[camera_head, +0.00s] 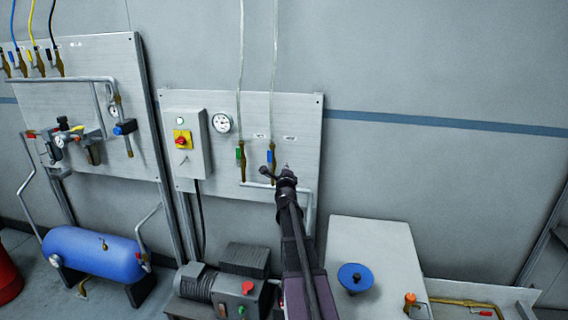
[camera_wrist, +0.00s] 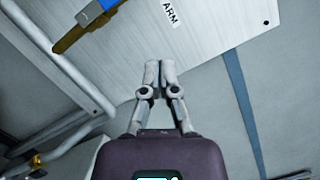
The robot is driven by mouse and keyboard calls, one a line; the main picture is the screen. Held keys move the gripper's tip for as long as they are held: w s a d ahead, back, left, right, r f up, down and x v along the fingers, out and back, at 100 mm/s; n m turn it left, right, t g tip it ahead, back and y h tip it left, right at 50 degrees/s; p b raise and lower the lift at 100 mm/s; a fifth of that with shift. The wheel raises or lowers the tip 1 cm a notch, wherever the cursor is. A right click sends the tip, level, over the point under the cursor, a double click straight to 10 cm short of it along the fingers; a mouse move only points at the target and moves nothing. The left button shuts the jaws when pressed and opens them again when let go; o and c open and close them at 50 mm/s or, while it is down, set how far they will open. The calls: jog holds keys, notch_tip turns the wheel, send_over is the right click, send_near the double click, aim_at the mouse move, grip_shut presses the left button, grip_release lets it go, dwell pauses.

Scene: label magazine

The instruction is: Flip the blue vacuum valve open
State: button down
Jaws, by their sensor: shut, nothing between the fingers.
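The blue valve (camera_head: 269,156) is mounted on the right grey wall panel, on a brass body below a clear hose. Its handle looks roughly in line with the vertical hose. In the wrist view only part of the blue handle (camera_wrist: 92,6) shows, cut off at the top edge, above its brass body (camera_wrist: 84,28). My gripper (camera_head: 287,168) is in front of the panel, just right of and slightly below the valve. In the wrist view my gripper (camera_wrist: 159,72) has its fingertips together, with nothing between them, apart from the valve.
A green-handled valve (camera_head: 240,154) is close on the left. A gauge (camera_head: 222,122) and a switch box (camera_head: 187,143) are further left. A grey pipe (camera_wrist: 62,62) runs near the valve. A pump (camera_head: 215,288) and a white cabinet (camera_head: 375,245) stand below.

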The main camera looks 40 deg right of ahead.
jog(key=shift+v, duration=1.05)
jog(key=shift+r, duration=0.1)
jog(key=a+f+n+g+y+p, duration=0.1)
jog(key=a+f+n+y, duration=0.25)
jog(key=a+n, duration=0.4)
jog(key=a+f+n+g+y+p, duration=0.1)
jog(key=a+f+n+g+y, duration=0.2)
jog(key=a, duration=0.8)
jog(key=a+f+n+y+p, duration=0.1)
jog(key=a+f+n+y, duration=0.2)
jog(key=a+n+y, duration=0.5)
jog(key=s+a+f+n+g+h+p, duration=0.1)
jog(key=s+a+f+n+g, duration=0.1)
jog(key=s+a+n+g, duration=0.3)
jog(key=s+a+f+n+g+h+p, duration=0.1)
jog(key=s+a+n+g, duration=0.5)
jog(key=s+a, duration=0.8)
jog(key=s+f+n+h, duration=0.1)
jog(key=s+f, duration=0.1)
jog(key=s, duration=0.2)
jog(key=shift+s+f+p, duration=0.3)
